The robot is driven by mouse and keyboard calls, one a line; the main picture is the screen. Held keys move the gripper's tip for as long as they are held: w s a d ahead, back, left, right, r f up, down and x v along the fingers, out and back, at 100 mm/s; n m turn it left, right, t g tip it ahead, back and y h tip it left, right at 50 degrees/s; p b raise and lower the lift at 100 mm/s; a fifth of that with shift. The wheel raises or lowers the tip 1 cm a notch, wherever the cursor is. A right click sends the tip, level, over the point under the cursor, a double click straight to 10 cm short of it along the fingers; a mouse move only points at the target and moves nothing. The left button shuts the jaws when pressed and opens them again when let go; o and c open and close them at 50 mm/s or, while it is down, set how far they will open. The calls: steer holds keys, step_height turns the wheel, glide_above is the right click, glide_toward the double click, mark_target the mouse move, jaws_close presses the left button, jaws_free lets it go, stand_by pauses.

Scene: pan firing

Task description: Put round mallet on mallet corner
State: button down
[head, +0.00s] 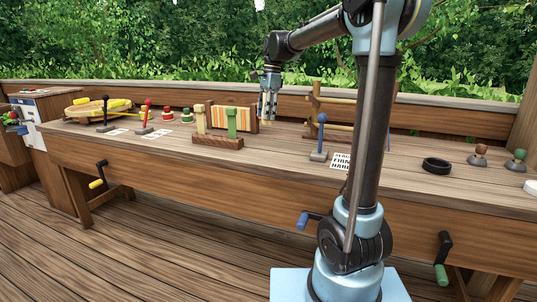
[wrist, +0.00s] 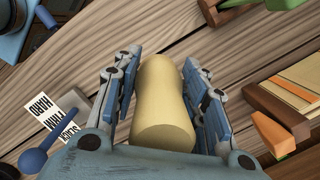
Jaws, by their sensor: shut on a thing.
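My gripper (head: 269,88) hangs above the back middle of the workbench in the head view. In the wrist view my gripper (wrist: 160,85) is shut on a pale yellow, rounded wooden piece, which appears to be the round mallet (wrist: 163,105). It lies between the two blue-padded fingers, and its lower end is partly hidden by the gripper body. In the head view only a small tan part of it shows below the fingers. I cannot tell which spot is the mallet corner.
A wooden stand (head: 217,142) with a tan and a green upright piece is left of my gripper, before a striped block (head: 240,119). A blue-knobbed lever (head: 320,140) and a lettered card (head: 341,161) are to the right. A black ring (head: 436,166) lies farther right.

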steer(key=f, duration=0.4)
steer(key=s+f, duration=0.1)
steer(key=f, duration=0.1)
steer(key=shift+d+f, duration=0.15)
steer(key=shift+f, duration=2.6)
steer(key=c, duration=1)
jaws_free()
steer(key=shift+f, duration=0.1)
steer(key=shift+o, duration=0.2)
steer(key=r, duration=0.4)
steer(key=d+r, duration=0.1)
steer(key=r, duration=0.7)
steer(key=shift+w+d, duration=0.35)
steer(key=shift+w, duration=0.05)
